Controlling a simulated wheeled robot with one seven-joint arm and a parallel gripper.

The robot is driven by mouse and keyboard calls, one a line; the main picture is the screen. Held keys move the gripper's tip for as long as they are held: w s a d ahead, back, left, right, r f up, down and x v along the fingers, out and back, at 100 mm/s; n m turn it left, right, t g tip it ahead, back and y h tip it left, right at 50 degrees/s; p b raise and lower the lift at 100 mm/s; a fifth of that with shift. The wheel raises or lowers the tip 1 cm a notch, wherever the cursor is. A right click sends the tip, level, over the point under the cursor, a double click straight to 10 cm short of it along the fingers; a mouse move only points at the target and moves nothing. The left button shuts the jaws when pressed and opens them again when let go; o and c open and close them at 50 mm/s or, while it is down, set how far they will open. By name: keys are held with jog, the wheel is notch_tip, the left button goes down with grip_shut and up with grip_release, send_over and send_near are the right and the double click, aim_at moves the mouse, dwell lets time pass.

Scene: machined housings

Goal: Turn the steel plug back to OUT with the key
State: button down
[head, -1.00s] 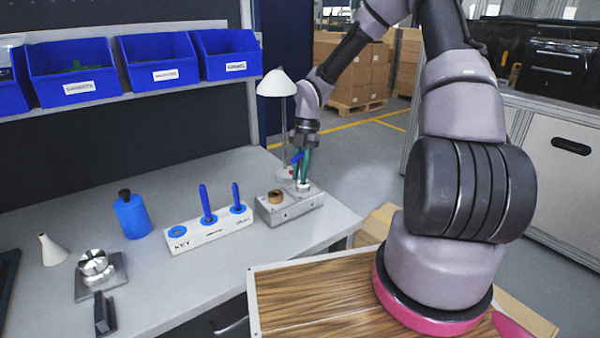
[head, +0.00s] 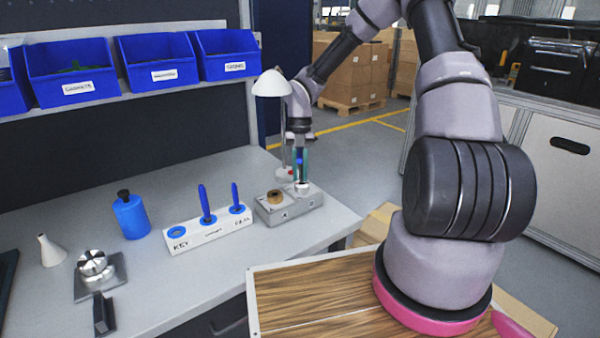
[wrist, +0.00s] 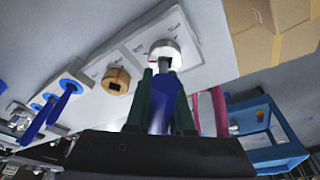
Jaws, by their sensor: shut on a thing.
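The grey machined housing (head: 271,217) stands near the right end of the bench, with a brass plug (head: 275,196) on its left and the steel plug (head: 302,188) on its right. My gripper (head: 300,168) is upright above the steel plug, shut on the blue key (wrist: 163,103). In the wrist view the key lies between the green fingers, its lower end towards the steel plug (wrist: 165,54); the fingers hide whether it is fully seated. The brass plug (wrist: 116,80) shows a dark slot. The markings by the plugs are too small to read.
A white rack (head: 210,233) marked KEY stands left of the housing, with two blue tools upright and an empty blue ring at its left. A lamp (head: 272,84) stands close behind my gripper. A blue bottle (head: 131,215) and a steel fixture (head: 95,268) are further left.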

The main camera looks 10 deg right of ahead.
jog(key=shift+w+a+r, duration=0.1)
jog(key=shift+w, duration=0.2)
jog(key=shift+n, duration=0.3)
jog(key=c, duration=0.8)
grip_release()
jog(key=shift+c, duration=0.2)
jog(key=shift+o, duration=0.6)
jog(key=shift+s, duration=0.1)
